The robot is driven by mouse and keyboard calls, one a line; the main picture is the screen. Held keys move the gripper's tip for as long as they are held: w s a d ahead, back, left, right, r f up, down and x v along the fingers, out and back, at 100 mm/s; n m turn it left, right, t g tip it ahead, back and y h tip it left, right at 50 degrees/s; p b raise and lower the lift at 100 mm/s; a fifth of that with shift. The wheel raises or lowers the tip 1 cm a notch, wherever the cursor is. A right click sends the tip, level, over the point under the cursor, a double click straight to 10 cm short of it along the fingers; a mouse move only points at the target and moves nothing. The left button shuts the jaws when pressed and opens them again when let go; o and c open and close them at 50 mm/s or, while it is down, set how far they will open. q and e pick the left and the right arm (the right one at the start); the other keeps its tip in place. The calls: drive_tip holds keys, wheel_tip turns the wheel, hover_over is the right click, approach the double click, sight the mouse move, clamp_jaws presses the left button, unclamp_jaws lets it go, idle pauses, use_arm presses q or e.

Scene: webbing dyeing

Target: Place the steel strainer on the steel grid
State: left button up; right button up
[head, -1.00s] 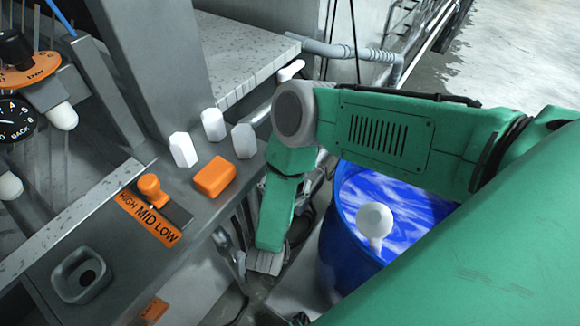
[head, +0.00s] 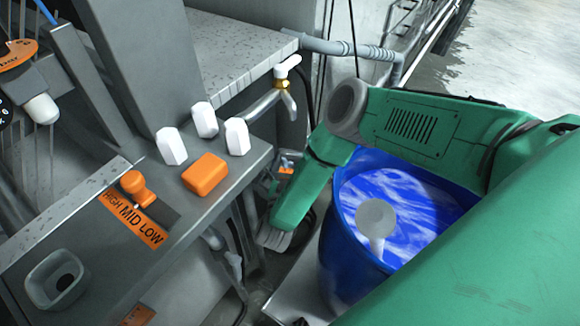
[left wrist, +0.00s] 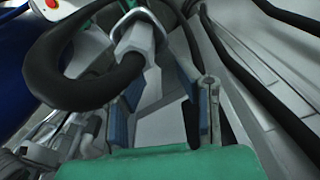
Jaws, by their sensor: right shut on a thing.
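My right arm reaches in from the right in the head view, over the blue barrel. Its lower green link ends in a grey part, and my right gripper (head: 273,238) shows there only in small part. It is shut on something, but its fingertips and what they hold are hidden. I cannot make out the steel strainer or the steel grid for certain. My left gripper (left wrist: 163,118) is open in the left wrist view, its blue-grey finger pads apart, with a pale surface showing between them. It is not in the head view.
The blue barrel (head: 335,265) holds blue and white liquid, with a grey round-headed piece (head: 376,216) over it. A machine ledge at left carries white blocks (head: 171,147), an orange block (head: 205,174) and an orange knob (head: 137,188). A tap (head: 288,68) stands behind. A black hose (left wrist: 88,98) loops close to my left gripper.

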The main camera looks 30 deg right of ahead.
sight(286, 176)
drive_tip(key=o, duration=1.2)
drive_tip(key=shift+d, duration=0.1)
drive_tip(key=shift+d+f, duration=0.1)
drive_tip(key=shift+a, duration=0.45)
drive_tip(key=p+v, duration=0.2)
drive_tip(key=v, duration=0.1)
drive_tip(key=p+v, duration=0.1)
drive_tip(key=v, duration=0.1)
drive_tip(key=shift+a+r, duration=0.1)
drive_tip(key=shift+r, duration=0.25)
use_arm(q)
drive_tip(key=shift+a+r+p, duration=0.15)
drive_tip(key=shift+r+p, duration=0.4)
drive_tip(key=shift+r, duration=1.45)
use_arm(e)
drive_tip(key=shift+f+v, duration=0.1)
drive_tip(key=shift+v, duration=1.65)
drive_tip(key=shift+f+v, duration=0.15)
drive_tip(key=shift+v, duration=1.6)
drive_tip(key=shift+d, duration=0.25)
